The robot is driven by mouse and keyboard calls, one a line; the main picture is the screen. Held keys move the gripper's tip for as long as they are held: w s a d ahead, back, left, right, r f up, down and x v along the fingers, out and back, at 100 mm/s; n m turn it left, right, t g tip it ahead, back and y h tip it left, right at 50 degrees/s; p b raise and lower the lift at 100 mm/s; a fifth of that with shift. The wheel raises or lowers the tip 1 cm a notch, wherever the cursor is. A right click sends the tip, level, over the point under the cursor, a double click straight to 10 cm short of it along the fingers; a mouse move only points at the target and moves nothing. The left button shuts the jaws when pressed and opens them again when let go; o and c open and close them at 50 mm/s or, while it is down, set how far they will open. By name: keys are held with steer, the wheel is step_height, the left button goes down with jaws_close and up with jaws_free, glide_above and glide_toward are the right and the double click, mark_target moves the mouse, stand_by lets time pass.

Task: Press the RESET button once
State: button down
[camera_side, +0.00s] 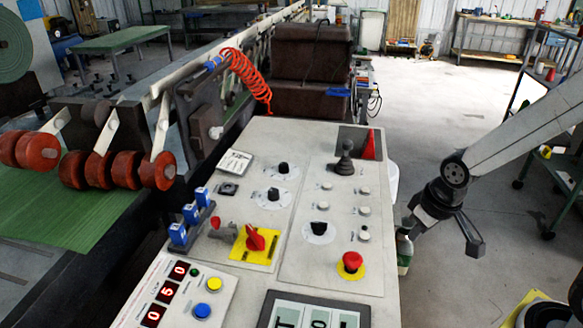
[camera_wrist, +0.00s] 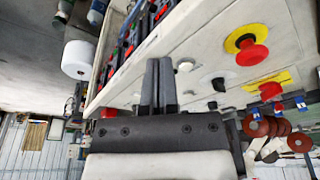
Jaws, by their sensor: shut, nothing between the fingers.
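The control panel (camera_side: 270,215) carries several buttons, but I cannot read a RESET label on any. A blue button (camera_side: 202,310) and a yellow button (camera_side: 214,283) sit on the box with red digits at the front left. Several small white buttons (camera_side: 362,209) are on the right half of the panel; one white button (camera_wrist: 185,65) shows beside my fingertips in the wrist view. My gripper (camera_wrist: 159,62) is shut and empty. In the side view my gripper (camera_side: 411,222) is off the panel's right edge, apart from the buttons.
A red mushroom button (camera_side: 352,261) on a yellow plate stands up near the panel's front right. A red rotary switch (camera_side: 255,238) and a black joystick (camera_side: 345,160) also stick up. A green bottle (camera_side: 404,252) is beside the right edge.

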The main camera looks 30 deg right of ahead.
steer(key=shift+w, duration=0.1)
step_height(320, 180, up, 5)
steer(key=m+t+h, duration=0.1)
steer(key=m+t, duration=0.5)
steer(key=m, duration=0.5)
glide_above(367, 191)
steer(key=shift+a+r, duration=0.1)
steer(key=shift+r, duration=0.1)
steer(key=shift+f, duration=0.1)
steer(key=shift+f, duration=4.3)
steer(key=shift+f, duration=0.9)
steer(key=shift+r, duration=0.9)
